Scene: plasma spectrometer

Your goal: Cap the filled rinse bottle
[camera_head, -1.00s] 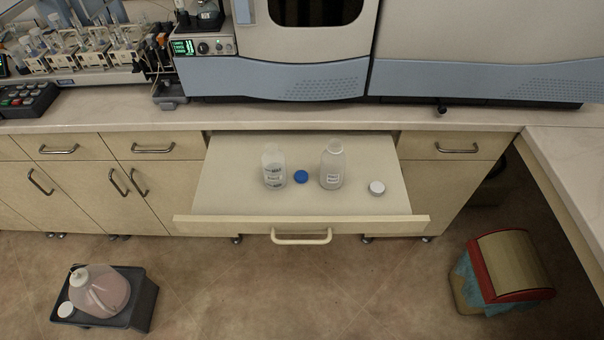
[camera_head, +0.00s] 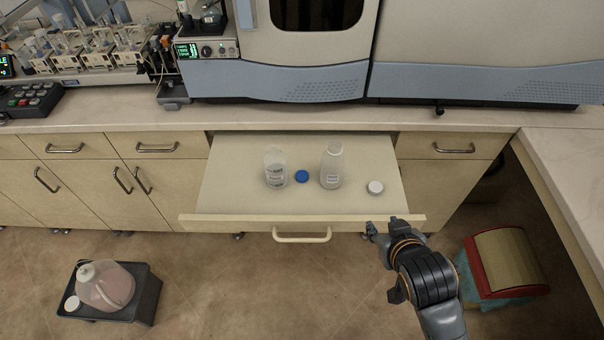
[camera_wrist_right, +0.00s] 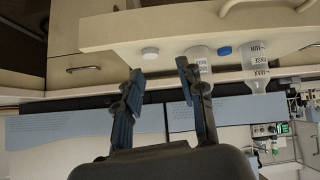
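Two translucent bottles stand upright and uncapped on the pulled-out drawer board (camera_head: 230,190): a left bottle (camera_head: 275,170) and a right bottle (camera_head: 331,168). A white cap (camera_head: 375,187) lies right of the right bottle. My right gripper (camera_head: 384,230) is open and empty, just off the board's front right corner. The right wrist view shows its spread fingers (camera_wrist_right: 160,72), the white cap (camera_wrist_right: 150,53) and the blue cap (camera_wrist_right: 225,51). My left gripper is not in view.
The drawer front with its handle (camera_head: 302,236) juts out below the counter (camera_head: 300,115). A large instrument (camera_head: 300,80) stands behind. A pink-filled jug (camera_head: 105,286) sits on a dark stool at lower left. A red-rimmed bin (camera_head: 505,262) stands at right.

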